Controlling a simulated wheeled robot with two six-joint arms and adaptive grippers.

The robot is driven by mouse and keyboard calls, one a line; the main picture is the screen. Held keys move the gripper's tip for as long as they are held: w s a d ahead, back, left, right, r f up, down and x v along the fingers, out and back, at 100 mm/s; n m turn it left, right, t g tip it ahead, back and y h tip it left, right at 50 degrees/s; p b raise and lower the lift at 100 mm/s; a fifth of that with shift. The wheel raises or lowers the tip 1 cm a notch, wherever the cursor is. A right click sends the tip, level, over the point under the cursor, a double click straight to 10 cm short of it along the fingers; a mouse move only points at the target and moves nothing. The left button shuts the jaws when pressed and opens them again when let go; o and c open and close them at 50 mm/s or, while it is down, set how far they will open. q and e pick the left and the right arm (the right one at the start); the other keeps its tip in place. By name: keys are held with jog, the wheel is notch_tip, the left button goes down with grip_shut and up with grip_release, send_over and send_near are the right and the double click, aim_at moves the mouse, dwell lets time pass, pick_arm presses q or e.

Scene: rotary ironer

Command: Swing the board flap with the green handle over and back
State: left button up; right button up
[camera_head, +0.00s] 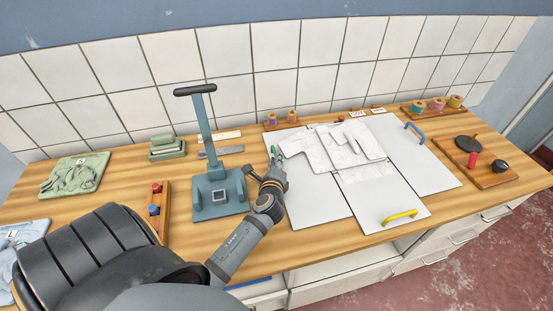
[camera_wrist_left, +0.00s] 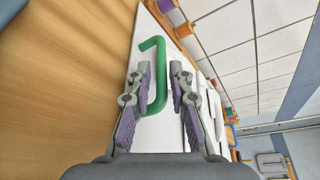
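The green handle (camera_head: 275,154) is at the left edge of the white left board flap (camera_head: 307,201), which lies flat. My left gripper (camera_head: 268,171) is at this handle, partly hidden by its own wrist in the head view. In the left wrist view, the green handle (camera_wrist_left: 161,75) stands between the two spread fingers of my left gripper (camera_wrist_left: 160,75), with a gap visible beside it. A white garment (camera_head: 340,147) lies over the upper board panels. My right gripper is in neither view.
A blue handle (camera_head: 414,131) is on the right flap and a yellow handle (camera_head: 400,216) on the lower flap. A grey-blue stand (camera_head: 218,196) with an upright post is left of the board. A wooden tray (camera_head: 489,174) stands at right. Tiled wall behind.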

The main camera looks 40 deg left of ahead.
pick_arm(q)
jog(key=shift+w+a+f, duration=0.2)
jog(key=shift+w+a, duration=0.05)
jog(key=shift+w, duration=0.25)
jog(key=shift+w+a, duration=0.1)
jog(key=shift+w, duration=0.1)
jog(key=shift+w+a, duration=0.1)
jog(key=shift+c, duration=0.5)
jog(key=shift+r, duration=0.1)
grip_shut()
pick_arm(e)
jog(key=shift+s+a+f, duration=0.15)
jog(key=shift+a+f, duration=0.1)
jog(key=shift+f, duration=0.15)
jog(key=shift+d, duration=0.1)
